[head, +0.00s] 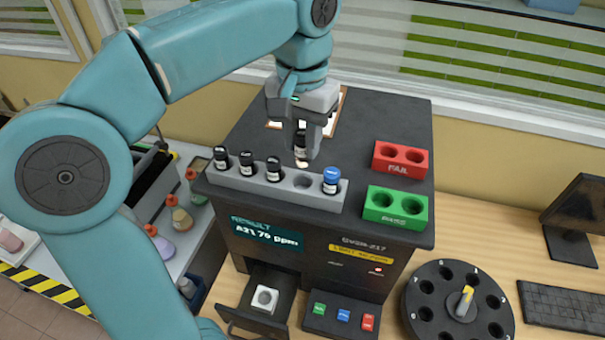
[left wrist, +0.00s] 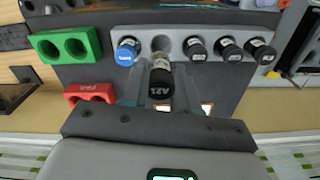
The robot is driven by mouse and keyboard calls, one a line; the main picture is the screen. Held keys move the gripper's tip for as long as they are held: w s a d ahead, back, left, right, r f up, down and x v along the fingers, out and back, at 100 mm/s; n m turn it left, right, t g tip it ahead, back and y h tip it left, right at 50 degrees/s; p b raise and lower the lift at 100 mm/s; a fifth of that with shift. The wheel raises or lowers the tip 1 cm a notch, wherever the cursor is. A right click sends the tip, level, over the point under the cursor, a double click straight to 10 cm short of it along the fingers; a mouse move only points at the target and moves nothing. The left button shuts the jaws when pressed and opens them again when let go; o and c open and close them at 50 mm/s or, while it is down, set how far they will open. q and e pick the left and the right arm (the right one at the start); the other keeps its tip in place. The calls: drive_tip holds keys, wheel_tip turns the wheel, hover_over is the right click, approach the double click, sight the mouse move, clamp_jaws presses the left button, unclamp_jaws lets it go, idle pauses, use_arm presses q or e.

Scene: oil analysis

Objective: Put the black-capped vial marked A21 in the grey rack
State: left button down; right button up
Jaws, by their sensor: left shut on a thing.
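My left gripper (head: 312,140) is shut on a black-capped vial (head: 300,146) and holds it upright, just behind the grey rack (head: 228,179). In the left wrist view the vial's cap (left wrist: 160,91) reads A21. The grey rack stands on top of the dark analyser and holds three black-capped vials (head: 246,162) at its left and a blue-capped vial (head: 331,180) at its right end. One empty hole (head: 303,181) lies between them; it also shows in the left wrist view (left wrist: 160,43). My right gripper is not in view.
A red FAIL block (head: 400,169) and a green block (head: 396,218) with empty holes stand right of the rack. The analyser's screen (head: 267,234) shows a result for A21. Its drawer (head: 252,318) is open below. A round black carousel (head: 424,318) stands at the lower right.

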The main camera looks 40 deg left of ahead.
sight(302, 168)
use_arm(q)
wheel_tip(302, 168, down, 7)
drive_tip(key=shift+a+f, duration=0.1)
drive_tip(key=shift+f, duration=0.05)
drive_tip(key=shift+w+a+f, duration=0.2)
drive_tip(key=shift+f, duration=0.05)
drive_tip(key=shift+s+d+f+b, duration=0.1)
drive_tip(key=shift+d+f+b, duration=0.05)
drive_tip(key=shift+b, duration=0.15)
drive_tip(key=c, duration=1.1)
unclamp_jaws()
drive_tip(key=shift+r+p, duration=0.3)
drive_tip(key=shift+r, duration=0.1)
wheel_tip(302, 168, up, 12)
drive_tip(key=shift+f+p, duration=0.25)
drive_tip(key=shift+p, duration=0.3)
drive_tip(key=shift+r, duration=0.1)
